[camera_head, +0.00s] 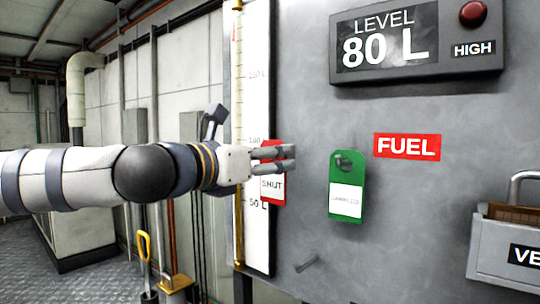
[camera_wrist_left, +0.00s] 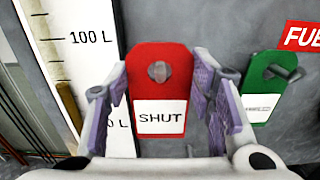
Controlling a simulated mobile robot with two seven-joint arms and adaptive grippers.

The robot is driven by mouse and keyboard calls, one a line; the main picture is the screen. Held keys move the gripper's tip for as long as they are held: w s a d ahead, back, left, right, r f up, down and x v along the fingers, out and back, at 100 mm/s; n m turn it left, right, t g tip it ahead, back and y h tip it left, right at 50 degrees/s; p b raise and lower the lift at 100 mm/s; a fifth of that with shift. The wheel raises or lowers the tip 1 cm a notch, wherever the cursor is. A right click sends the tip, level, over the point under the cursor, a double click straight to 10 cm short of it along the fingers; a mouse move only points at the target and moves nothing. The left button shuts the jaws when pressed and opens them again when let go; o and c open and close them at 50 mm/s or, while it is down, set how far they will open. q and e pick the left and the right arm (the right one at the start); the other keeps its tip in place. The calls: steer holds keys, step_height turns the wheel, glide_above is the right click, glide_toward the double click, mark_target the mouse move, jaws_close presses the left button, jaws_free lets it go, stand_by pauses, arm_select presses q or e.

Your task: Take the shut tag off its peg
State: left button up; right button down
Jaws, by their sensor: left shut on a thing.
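The red shut tag (camera_head: 272,188) has a white "SHUT" label and is partly covered by my left gripper in the head view. In the left wrist view the shut tag (camera_wrist_left: 160,86) stands upright between the fingers, its peg (camera_wrist_left: 159,70) showing at the hole near its top. My left gripper (camera_head: 291,151) is shut on the tag, with a finger along each side edge (camera_wrist_left: 163,92). Whether the tag has moved along the peg cannot be told. My right gripper is not in view.
A green tag (camera_head: 346,197) hangs on another peg just right, below a red FUEL sign (camera_head: 407,147). A bare peg (camera_head: 306,264) sticks out lower down. A level gauge (camera_head: 256,80) stands left; a grey box (camera_head: 507,250) is at lower right.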

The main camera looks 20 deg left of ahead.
arm_select(q)
steer(key=shift+s+r, duration=0.15)
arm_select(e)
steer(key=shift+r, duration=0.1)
